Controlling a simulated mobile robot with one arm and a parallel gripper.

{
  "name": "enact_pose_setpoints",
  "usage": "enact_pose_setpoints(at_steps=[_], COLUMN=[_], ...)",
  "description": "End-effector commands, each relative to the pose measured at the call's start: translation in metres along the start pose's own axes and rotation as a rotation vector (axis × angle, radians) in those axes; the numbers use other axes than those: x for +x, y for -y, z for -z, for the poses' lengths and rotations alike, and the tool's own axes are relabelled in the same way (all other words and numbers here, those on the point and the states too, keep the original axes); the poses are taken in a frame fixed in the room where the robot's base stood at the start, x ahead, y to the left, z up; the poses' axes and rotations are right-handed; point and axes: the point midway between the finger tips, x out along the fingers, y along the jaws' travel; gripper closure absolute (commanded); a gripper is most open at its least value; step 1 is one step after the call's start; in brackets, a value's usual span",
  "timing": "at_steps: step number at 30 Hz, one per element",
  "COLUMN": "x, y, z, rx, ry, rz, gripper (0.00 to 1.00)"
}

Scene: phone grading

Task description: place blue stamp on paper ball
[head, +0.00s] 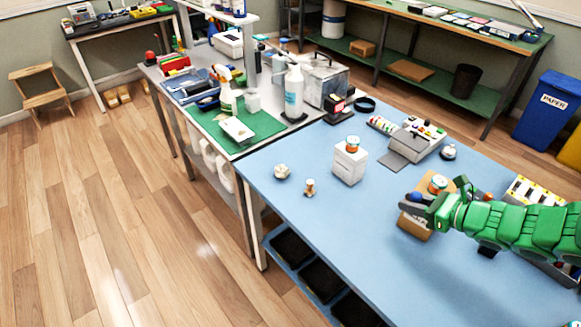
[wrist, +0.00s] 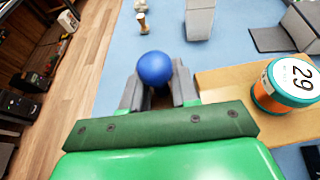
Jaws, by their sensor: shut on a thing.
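My gripper (head: 425,199) is shut on the blue stamp and holds it over the blue table, beside a cardboard box. In the wrist view, the stamp's round blue knob (wrist: 154,67) shows between the grey fingers (wrist: 157,88); its lower part is hidden. The knob also shows in the head view (head: 416,197). The white crumpled paper ball (head: 282,171) lies on the blue table near its left edge, well to the left of my gripper. In the wrist view the paper ball (wrist: 140,4) is at the top edge, partly cut off.
A small wooden-handled piece (head: 310,187) stands just right of the paper ball. A white box (head: 350,163) with a jar on top stands farther right. A cardboard box (wrist: 235,82) carries an orange jar (wrist: 285,86) close to my gripper. The table's near left is clear.

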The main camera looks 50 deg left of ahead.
Motion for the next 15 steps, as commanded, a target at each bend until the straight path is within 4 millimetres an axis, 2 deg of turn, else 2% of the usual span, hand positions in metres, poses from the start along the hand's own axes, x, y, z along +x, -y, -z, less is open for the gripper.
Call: enact_pose_setpoints(at_steps=[3,15], x=[0.025,0.099], y=[0.002,-0.006], z=[-0.020,-0.075], rx=[0.003,0.024], ry=[0.001,0.003], rz=[0.012,0.058], gripper=[1.00,1.00])
